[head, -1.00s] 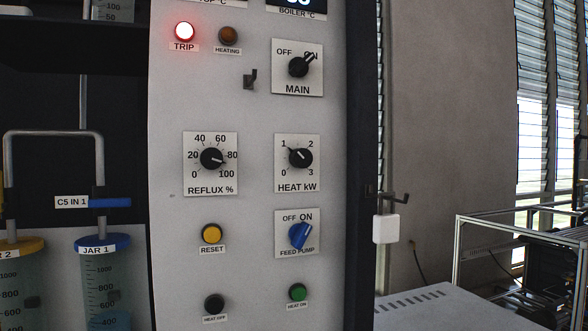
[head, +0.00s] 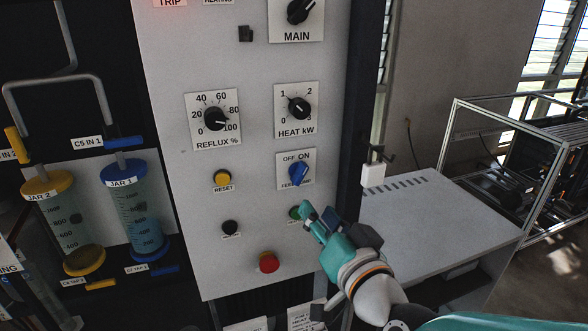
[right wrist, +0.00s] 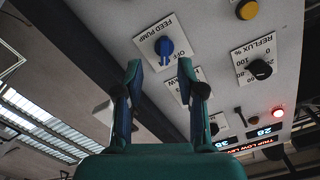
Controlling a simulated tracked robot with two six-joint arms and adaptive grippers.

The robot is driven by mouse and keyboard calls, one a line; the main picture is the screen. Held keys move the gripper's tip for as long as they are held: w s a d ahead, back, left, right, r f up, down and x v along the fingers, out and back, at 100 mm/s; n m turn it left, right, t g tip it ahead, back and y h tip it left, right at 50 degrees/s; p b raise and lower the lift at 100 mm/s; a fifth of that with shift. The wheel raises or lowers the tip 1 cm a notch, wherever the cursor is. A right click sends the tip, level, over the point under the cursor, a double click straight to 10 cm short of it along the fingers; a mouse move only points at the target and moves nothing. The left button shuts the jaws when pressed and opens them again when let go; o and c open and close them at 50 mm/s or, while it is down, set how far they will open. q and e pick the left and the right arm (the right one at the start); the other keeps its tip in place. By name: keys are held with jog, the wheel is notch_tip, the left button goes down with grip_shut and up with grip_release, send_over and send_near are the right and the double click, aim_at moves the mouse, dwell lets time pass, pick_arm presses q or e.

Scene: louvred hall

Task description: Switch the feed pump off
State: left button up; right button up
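The feed pump switch is a blue knob (head: 298,172) on a white label plate (head: 283,182) on the grey panel. Its pointer leans up and right, toward ON. In the right wrist view the panel looks upside down, and the blue knob (right wrist: 164,46) shows beyond the gap between my fingertips. My right gripper (head: 318,214) is below the knob in the head view, near the green button, with its fingers apart. The right wrist view shows the gripper (right wrist: 160,72) open and empty, apart from the knob. My left gripper is not in view.
Near the knob are the green button (head: 296,212), the yellow reset button (head: 222,177), a black button (head: 230,228) and a red button (head: 268,262). The heat dial (head: 299,107) is above. Jars stand left; a grey cabinet top (head: 430,215) is right.

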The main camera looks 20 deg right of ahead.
aim_at(302, 177)
jog(key=w, duration=0.3)
jog(key=w+r, duration=0.1)
jog(key=w, duration=0.2)
jog(key=w+b, duration=0.1)
jog(key=w, duration=0.1)
jog(key=shift+w+r, duration=0.35)
jog(key=shift+w, duration=0.05)
jog(key=shift+w, duration=0.1)
jog(key=shift+w, duration=0.25)
grip_shut()
